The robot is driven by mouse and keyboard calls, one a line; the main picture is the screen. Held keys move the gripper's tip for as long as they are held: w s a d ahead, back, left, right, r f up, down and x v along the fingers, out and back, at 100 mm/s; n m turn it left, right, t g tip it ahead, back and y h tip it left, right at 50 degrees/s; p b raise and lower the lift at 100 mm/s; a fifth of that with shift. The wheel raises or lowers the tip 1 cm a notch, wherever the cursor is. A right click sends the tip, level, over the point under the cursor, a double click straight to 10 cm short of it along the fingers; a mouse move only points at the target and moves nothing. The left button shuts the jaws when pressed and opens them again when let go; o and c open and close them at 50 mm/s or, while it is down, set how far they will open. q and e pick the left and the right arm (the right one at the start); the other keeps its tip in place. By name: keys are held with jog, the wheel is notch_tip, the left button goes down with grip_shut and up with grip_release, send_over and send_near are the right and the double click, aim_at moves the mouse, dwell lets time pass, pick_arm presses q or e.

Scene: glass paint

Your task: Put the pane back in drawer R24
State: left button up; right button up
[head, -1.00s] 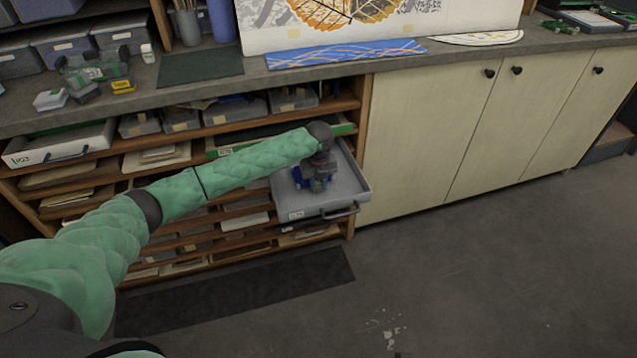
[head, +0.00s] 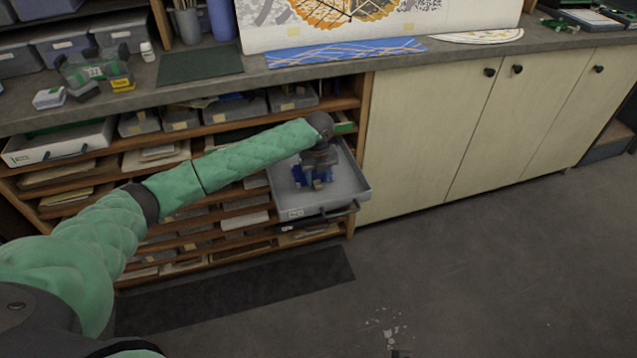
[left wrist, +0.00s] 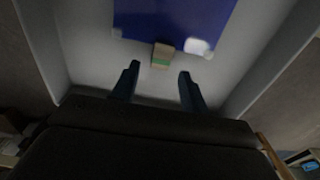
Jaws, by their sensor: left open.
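An open grey drawer (head: 345,190) is pulled out of the rack, with a small white label on its front that I cannot read surely. A blue pane lies in it; in the left wrist view the pane (left wrist: 175,18) is flat on the drawer floor, and in the head view it is mostly hidden by my gripper. My left gripper (head: 314,182) points down into the drawer. In the left wrist view its fingers (left wrist: 157,85) are apart and empty, with a small tan and green block (left wrist: 163,54) at the pane's edge just beyond them. My right gripper is out of view.
Another drawer (head: 60,150) is partly out at the left of the rack. The worktop above holds a blue patterned strip (head: 345,53), a dark green mat (head: 200,66) and small boxes. Cream cupboards (head: 430,130) stand to the right; the floor ahead is clear.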

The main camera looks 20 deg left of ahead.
pick_arm(q)
notch_tip(320, 180, up, 5)
jog(key=shift+r, duration=0.15)
notch_tip(320, 180, up, 4)
jog(key=shift+r+b, duration=0.1)
jog(key=shift+b, duration=0.35)
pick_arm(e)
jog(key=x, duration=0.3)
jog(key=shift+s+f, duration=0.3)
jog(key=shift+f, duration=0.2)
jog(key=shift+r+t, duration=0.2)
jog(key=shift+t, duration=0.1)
